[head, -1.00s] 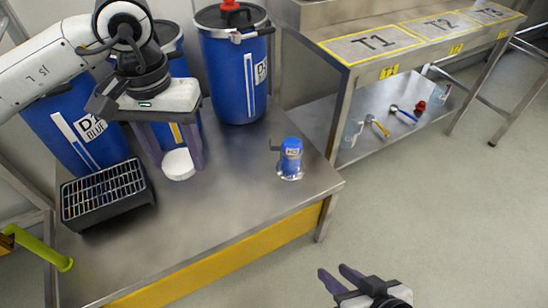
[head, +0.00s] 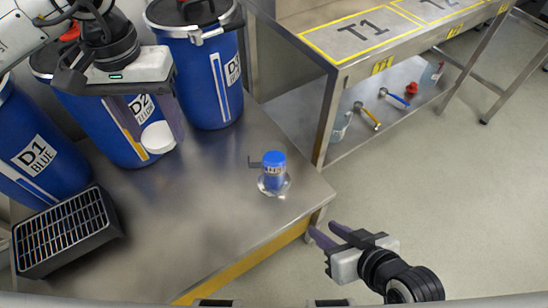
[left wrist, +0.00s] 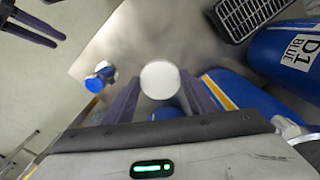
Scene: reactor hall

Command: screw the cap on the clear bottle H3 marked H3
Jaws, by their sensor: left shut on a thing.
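My left gripper (head: 160,143) is shut on a white round cap (head: 158,135), held in the air near the barrels; the cap also shows as a white disc between the fingers in the left wrist view (left wrist: 160,80). A small blue-topped bottle (head: 273,172) stands upright on the steel table, with a clear rim at its foot and a dark hook-like part at its left. Its label is too small to read. Clear vessels (head: 340,127) stand on the low shelf; I cannot tell which thing is H3. My right gripper (head: 325,231) is open and empty beyond the table's front edge.
Blue barrels, D1 (head: 38,155) and D2 (head: 115,125) among them, line the table's back. A black rack (head: 68,232) sits at the left. The steel bench with the T1 area (head: 360,30) stands right. The table's middle (head: 190,205) is clear.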

